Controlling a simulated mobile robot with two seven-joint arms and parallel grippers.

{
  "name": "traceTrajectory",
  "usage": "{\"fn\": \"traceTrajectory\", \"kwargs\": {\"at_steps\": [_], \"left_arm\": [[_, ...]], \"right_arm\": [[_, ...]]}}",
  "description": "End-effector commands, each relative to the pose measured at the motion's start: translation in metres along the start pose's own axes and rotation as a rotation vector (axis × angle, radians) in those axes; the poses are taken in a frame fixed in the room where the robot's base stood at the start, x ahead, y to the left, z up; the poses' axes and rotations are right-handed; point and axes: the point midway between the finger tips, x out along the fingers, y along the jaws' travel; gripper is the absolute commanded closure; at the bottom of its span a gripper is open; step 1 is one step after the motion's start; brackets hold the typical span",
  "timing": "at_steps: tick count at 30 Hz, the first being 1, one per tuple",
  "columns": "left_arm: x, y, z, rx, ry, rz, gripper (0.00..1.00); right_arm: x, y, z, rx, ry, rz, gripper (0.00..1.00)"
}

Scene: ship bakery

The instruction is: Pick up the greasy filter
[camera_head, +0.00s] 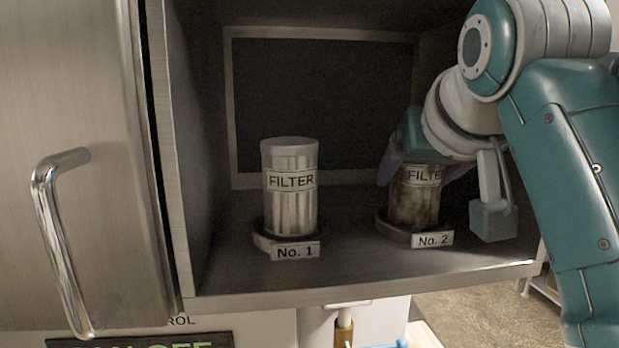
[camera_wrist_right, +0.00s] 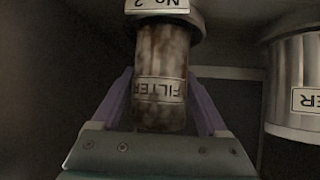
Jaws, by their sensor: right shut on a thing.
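The greasy filter (camera_head: 412,205) is a brown-stained cylinder labelled FILTER, upright in the holder marked No. 2 (camera_head: 432,240) on the right of the cabinet. It also shows in the right wrist view (camera_wrist_right: 160,62), upside down there, with the holder (camera_wrist_right: 198,22) at the top. My right gripper (camera_head: 420,172) reaches in from the right, its purple fingers on both sides of the greasy filter, shut on it. The fingers also show in the right wrist view (camera_wrist_right: 163,98). The filter's top is hidden behind my gripper in the head view. My left gripper is not in view.
A clean silver filter (camera_head: 291,205) stands in the holder marked No. 1 (camera_head: 295,251) to the left. The open metal door (camera_head: 110,150) with its handle is at the left. The cabinet walls and shelf (camera_head: 350,275) enclose the space; bare shelf lies between the holders.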

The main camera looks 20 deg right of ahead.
Motion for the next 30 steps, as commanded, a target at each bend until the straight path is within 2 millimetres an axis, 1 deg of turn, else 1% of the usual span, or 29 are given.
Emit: {"fn": "traceTrajectory", "kwargs": {"at_steps": [1, 2, 17, 18, 26, 30], "left_arm": [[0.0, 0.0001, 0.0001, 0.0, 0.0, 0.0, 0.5], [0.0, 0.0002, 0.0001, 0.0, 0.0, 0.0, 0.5], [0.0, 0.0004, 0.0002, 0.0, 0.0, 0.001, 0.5], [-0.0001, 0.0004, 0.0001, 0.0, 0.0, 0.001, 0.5], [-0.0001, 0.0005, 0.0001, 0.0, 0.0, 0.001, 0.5], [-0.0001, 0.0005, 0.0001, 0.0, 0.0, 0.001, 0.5]], "right_arm": [[-0.0001, 0.0, 0.0001, 0.0, 0.0, 0.0, 0.38], [-0.0001, 0.0, 0.0001, 0.0, 0.0, 0.0, 0.42], [-0.0002, 0.0, 0.0001, 0.0, -0.001, 0.0, 0.98], [-0.0005, -0.0001, -0.0008, 0.001, 0.002, 0.0, 0.99], [-0.0002, -0.0003, -0.002, 0.001, 0.002, -0.001, 0.99], [0.0011, -0.0018, -0.0095, 0.0, 0.004, -0.002, 0.99]]}}
